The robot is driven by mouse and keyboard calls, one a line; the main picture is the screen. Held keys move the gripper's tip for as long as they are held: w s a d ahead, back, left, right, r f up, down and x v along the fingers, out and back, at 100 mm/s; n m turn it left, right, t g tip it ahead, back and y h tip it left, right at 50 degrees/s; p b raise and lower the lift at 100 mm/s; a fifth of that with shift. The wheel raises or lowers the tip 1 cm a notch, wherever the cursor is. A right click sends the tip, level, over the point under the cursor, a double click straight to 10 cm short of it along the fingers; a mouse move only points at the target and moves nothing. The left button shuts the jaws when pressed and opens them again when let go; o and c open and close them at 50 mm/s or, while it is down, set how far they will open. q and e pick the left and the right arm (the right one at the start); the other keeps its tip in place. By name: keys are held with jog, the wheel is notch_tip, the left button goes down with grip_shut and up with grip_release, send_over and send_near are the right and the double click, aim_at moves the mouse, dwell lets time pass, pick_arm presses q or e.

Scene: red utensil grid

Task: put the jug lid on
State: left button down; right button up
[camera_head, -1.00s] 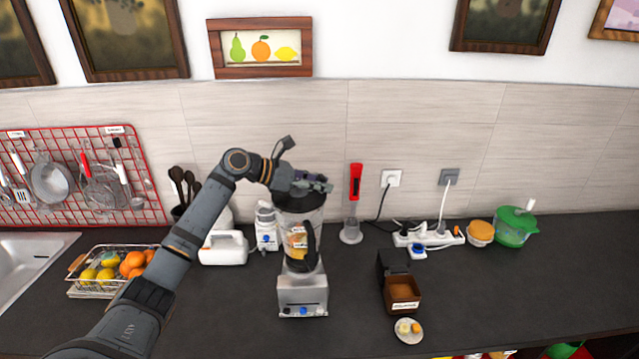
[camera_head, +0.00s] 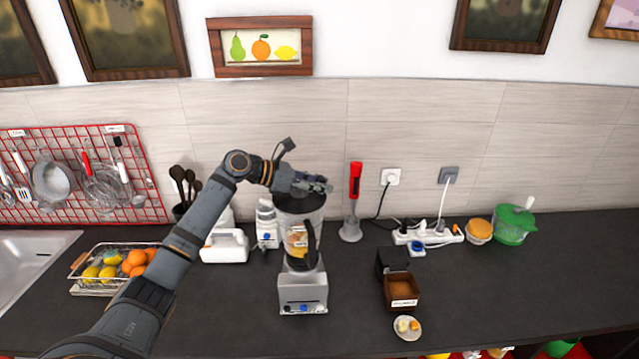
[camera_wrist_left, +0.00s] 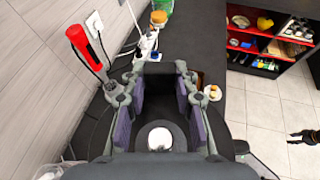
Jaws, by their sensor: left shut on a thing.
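The clear blender jug (camera_head: 299,232) stands upright on its silver base (camera_head: 302,291), with orange and yellow pieces inside and a dark handle at the front. The dark round lid (camera_head: 290,203) is at the jug's mouth, level or nearly so; I cannot tell whether it is fully seated. My left gripper (camera_head: 318,184) is over the jug's top, shut on the lid. In the left wrist view the lid (camera_wrist_left: 178,133) lies below and between the purple-padded fingers of the gripper (camera_wrist_left: 160,92), with a white round spot at its middle. My right gripper is not seen.
A white appliance (camera_head: 225,247) and a fruit basket (camera_head: 112,268) stand to the left. A red hand blender (camera_head: 353,195) stands behind right. A brown box (camera_head: 402,289) and a small plate (camera_head: 407,327) are to the right.

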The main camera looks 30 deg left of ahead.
aim_at(295, 193)
pick_arm(q)
jog(key=shift+f, duration=0.65)
jog(key=c, duration=1)
grip_release()
jog(key=shift+o, duration=0.2)
jog(key=v, duration=0.7)
jog(key=shift+f, duration=0.15)
jog(key=shift+s+a+r, duration=0.15)
jog(key=shift+s+r, duration=0.05)
jog(key=shift+r, duration=0.05)
